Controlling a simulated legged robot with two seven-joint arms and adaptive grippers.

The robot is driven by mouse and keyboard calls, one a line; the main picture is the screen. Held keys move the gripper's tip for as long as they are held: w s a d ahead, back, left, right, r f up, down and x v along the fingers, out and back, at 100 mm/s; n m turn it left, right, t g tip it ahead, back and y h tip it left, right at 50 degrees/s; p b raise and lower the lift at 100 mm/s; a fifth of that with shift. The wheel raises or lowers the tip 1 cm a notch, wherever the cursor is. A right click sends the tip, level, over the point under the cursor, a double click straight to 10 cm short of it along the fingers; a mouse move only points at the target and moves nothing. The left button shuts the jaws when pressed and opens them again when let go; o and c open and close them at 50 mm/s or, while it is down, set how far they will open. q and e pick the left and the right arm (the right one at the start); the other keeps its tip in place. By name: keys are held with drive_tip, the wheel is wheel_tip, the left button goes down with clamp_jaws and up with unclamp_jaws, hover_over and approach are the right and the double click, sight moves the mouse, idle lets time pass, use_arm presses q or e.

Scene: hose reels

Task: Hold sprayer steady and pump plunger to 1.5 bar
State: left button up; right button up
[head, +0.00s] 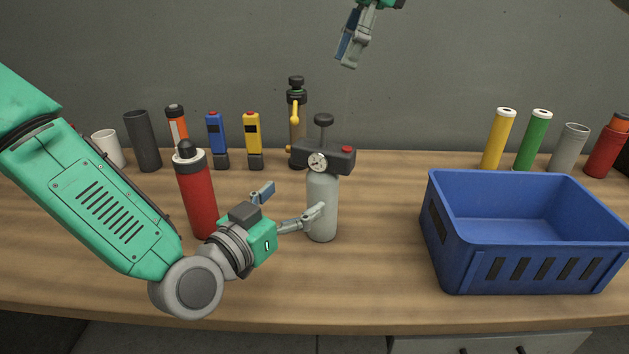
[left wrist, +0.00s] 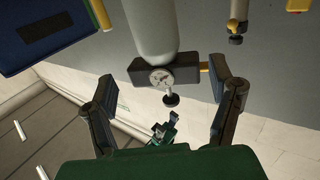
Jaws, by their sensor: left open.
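The sprayer (head: 322,205) is a grey bottle standing upright on the wooden bench, with a dark pump head, a white round gauge (head: 318,162) and a black plunger knob (head: 324,120) raised on top. The gauge needle is too small to read. My left gripper (head: 290,203) is open at the bottle's left side; one fingertip overlaps the bottle in the head view. In the left wrist view the sprayer (left wrist: 150,35) appears upside down, between and beyond the spread fingers. My right gripper (head: 347,56) hangs above and behind the sprayer, clear of the plunger; its opening is unclear.
A red bottle (head: 196,200) stands close behind my left wrist. A brown bottle with a yellow part (head: 297,120) is just behind the sprayer. A blue crate (head: 520,262) sits at the right. Several cylinders and tools line the back. The bench between sprayer and crate is clear.

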sight(313, 184)
use_arm(q)
drive_tip(key=x, duration=0.9)
drive_tip(key=shift+c, duration=0.4)
drive_tip(key=c, duration=1.6)
drive_tip(key=shift+o, duration=0.2)
use_arm(e)
clamp_jaws()
